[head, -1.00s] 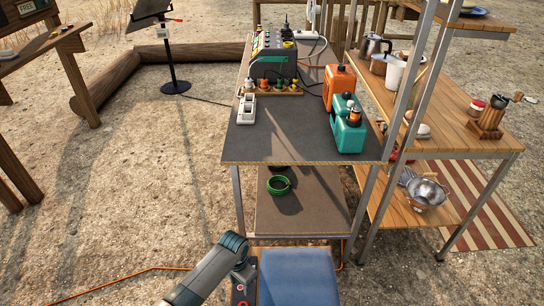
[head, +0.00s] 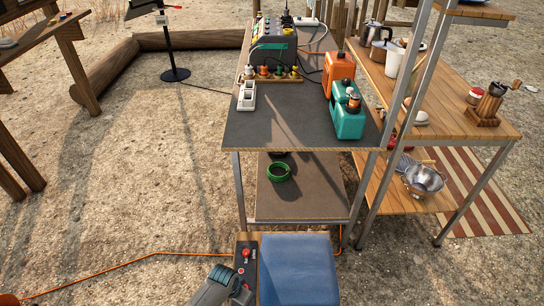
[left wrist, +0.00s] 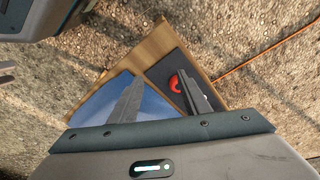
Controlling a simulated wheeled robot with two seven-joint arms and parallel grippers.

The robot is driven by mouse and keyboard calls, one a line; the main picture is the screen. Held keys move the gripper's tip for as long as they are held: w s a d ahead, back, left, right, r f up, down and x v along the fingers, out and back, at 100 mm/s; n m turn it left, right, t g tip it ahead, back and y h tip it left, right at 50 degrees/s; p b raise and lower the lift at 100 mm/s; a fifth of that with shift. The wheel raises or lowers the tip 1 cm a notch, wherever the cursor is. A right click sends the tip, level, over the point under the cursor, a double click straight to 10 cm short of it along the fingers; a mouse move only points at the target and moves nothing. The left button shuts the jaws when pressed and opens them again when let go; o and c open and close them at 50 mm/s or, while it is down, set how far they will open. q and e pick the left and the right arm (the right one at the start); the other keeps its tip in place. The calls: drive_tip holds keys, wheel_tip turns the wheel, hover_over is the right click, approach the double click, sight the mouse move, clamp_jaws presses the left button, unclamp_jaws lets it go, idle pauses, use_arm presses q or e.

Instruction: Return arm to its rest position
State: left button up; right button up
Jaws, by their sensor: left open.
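A dark panel (head: 239,262) with a red round knob (head: 246,253) and other small red controls stands beside a blue pad at the bottom of the head view. I cannot tell for sure which control is the valve dial. In the left wrist view a red knob (left wrist: 177,84) sits on the dark panel (left wrist: 166,70), close to the right finger and partly hidden by it. My left gripper (left wrist: 163,92) is open and empty, its two fingers apart above the panel and pad. In the head view only part of my left arm shows, low over the panel's near end.
The blue pad (head: 298,270) lies right of the panel. An orange cable (head: 150,254) runs over open ground at left.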

use_arm(q)
drive_tip(key=s+a+f+n+t, duration=0.1)
drive_tip(key=s+a+f, duration=0.1)
drive_tip(key=s, duration=0.5)
drive_tip(key=s+a+f+n+t+p, duration=0.1)
drive_tip(key=s+a+f, duration=0.1)
drive_tip(key=s, duration=0.5)
drive_tip(key=s+a+f+n+t, duration=0.1)
drive_tip(key=s+a+f+n, duration=0.1)
drive_tip(key=s, duration=0.5)
drive_tip(key=shift+s+a+f+t, duration=0.15)
drive_tip(key=shift+a+f+t, duration=0.35)
drive_tip(key=shift+a, duration=0.75)
use_arm(e)
drive_tip(key=shift+w+a+r+t, duration=0.5)
drive_tip(key=shift+w+a+t, duration=0.1)
drive_tip(key=shift+w+a, duration=0.15)
use_arm(q)
drive_tip(key=shift+s+f, duration=0.1)
drive_tip(key=shift+s, duration=0.05)
use_arm(e)
drive_tip(key=shift+s, duration=0.1)
